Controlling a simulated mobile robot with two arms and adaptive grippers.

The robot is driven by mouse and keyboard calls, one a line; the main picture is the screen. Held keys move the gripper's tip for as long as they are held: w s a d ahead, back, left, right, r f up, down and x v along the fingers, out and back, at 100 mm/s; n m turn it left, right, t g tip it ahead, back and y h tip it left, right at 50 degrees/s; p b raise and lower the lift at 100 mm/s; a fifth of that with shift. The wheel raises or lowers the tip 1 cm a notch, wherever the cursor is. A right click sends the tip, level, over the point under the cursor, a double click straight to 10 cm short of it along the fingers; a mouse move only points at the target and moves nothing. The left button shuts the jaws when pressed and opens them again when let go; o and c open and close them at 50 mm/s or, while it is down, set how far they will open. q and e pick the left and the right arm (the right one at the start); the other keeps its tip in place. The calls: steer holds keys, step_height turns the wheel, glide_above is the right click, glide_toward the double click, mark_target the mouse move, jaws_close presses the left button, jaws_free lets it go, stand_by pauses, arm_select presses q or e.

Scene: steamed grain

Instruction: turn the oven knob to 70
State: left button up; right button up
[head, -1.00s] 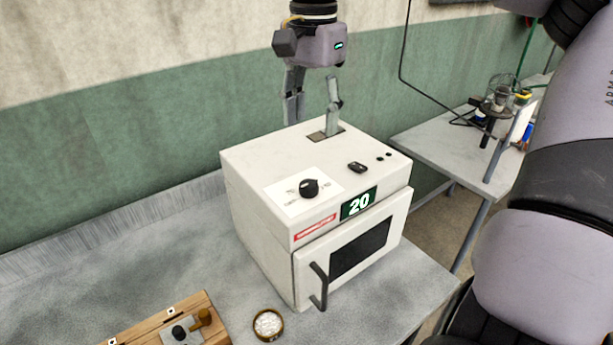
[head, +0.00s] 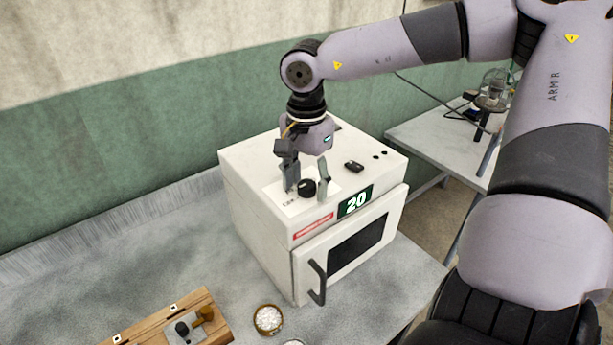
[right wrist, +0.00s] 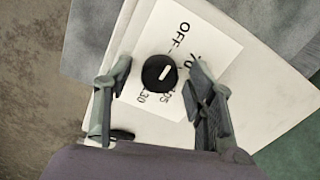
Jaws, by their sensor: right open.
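The white oven (head: 265,225) stands on the grey bench, and its green display (head: 355,202) reads 20. The black oven knob (head: 307,188) sits on a white dial label (head: 288,203) on the oven's top. My right gripper (head: 307,190) points down over the oven top, open, with one finger on each side of the knob. In the right wrist view the knob (right wrist: 160,73) with its white pointer lies between the spread fingers (right wrist: 161,80), apart from both. The label shows OFF and several numbers, some partly hidden. My left gripper is not in view.
A black switch (head: 354,167) is on the oven top, right of the knob. The oven door handle (head: 317,282) sticks out in front. A wooden board (head: 215,325) and a small bowl of white grains (head: 267,319) are on the bench (head: 110,275). A second table (head: 440,145) stands behind right.

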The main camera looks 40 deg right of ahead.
steer(key=c, duration=1.1)
steer(key=shift+f+m+b, duration=0.1)
steer(key=shift+m+b, duration=0.3)
steer(key=shift+b, duration=0.3)
steer(key=shift+c, duration=0.2)
steer(key=m+b, duration=0.3)
steer(key=b, duration=0.2)
steer(key=shift+w+f+m, duration=0.1)
steer(key=shift+m, duration=0.3)
steer(key=m+b, duration=0.2)
steer(key=m, duration=0.1)
steer(key=shift+m+b, duration=0.3)
steer(key=shift+b, duration=0.05)
steer(key=shift+r+m+b, duration=0.25)
steer(key=shift+m+b, duration=0.75)
steer(key=shift+m, duration=0.8)
steer(key=o, duration=1.1)
steer(key=shift+o, duration=0.2)
